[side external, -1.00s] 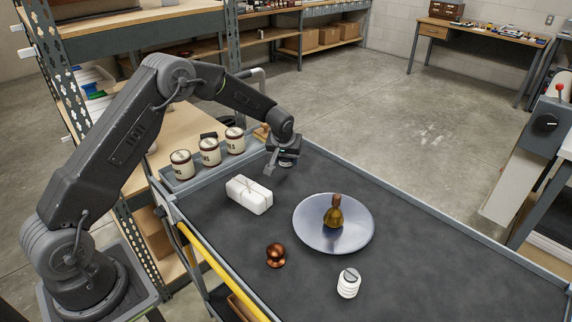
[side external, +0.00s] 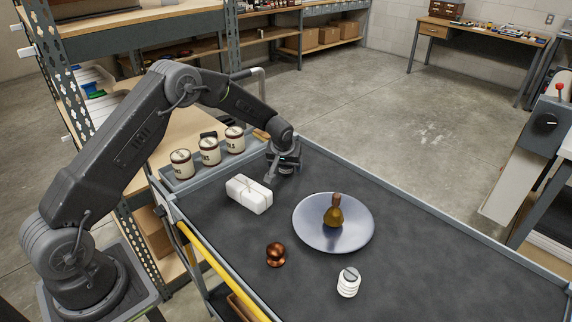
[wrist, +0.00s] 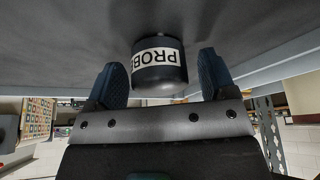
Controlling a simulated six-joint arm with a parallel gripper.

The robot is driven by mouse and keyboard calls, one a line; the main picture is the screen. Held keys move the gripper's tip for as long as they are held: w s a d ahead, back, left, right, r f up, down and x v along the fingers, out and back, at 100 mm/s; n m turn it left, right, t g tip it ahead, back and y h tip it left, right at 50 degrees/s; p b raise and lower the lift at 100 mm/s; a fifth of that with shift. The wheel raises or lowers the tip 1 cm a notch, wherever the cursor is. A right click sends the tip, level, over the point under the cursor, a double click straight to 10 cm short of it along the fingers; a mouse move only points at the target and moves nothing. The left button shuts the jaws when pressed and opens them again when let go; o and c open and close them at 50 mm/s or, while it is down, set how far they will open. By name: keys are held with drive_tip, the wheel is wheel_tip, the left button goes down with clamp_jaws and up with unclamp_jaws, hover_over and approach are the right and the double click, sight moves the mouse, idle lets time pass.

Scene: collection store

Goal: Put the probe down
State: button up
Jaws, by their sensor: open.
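The probe (wrist: 160,66), a dark cylinder with a white band lettered PROBE, is between my fingers in the wrist view, its lettering upside down. It seems to stand on the dark mat of the cart. My gripper (wrist: 162,78) is open around it, with a narrow gap at the right finger; on the left the finger and probe nearly meet. In the side view my gripper (side external: 283,175) is low over the far left end of the cart, and it mostly hides the probe.
A white tied packet (side external: 249,194) lies close in front of my gripper. Several labelled jars (side external: 209,150) stand in the end tray. A steel plate (side external: 305,236) holds a brown bottle (side external: 334,213). A copper knob (side external: 275,254) and white ribbed piece (side external: 348,283) stand nearer. The mat's right side is clear.

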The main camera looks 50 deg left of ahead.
drive_tip(key=s+d+r+m, duration=0.1)
drive_tip(key=s+d+r, duration=0.3)
drive_tip(key=r, duration=0.6)
drive_tip(key=s+d+r, duration=0.2)
drive_tip(key=s+r, duration=0.3)
drive_tip(key=r, duration=0.5)
drive_tip(key=s+d+r+m+t+h, duration=0.1)
drive_tip(key=s+d+r, duration=0.15)
drive_tip(key=s, duration=0.25)
drive_tip(key=s+d+r+m, duration=0.1)
drive_tip(key=s+r, duration=0.3)
drive_tip(key=s, duration=0.2)
drive_tip(key=s+d+m, duration=0.2)
drive_tip(key=s, duration=0.7)
drive_tip(key=s+d+m+t+h, duration=0.1)
drive_tip(key=s+d, duration=0.1)
drive_tip(key=s, duration=0.6)
drive_tip(key=shift+s+d+r+m, duration=0.15)
drive_tip(key=shift+s+d+m, duration=0.05)
drive_tip(key=shift+s+m, duration=0.2)
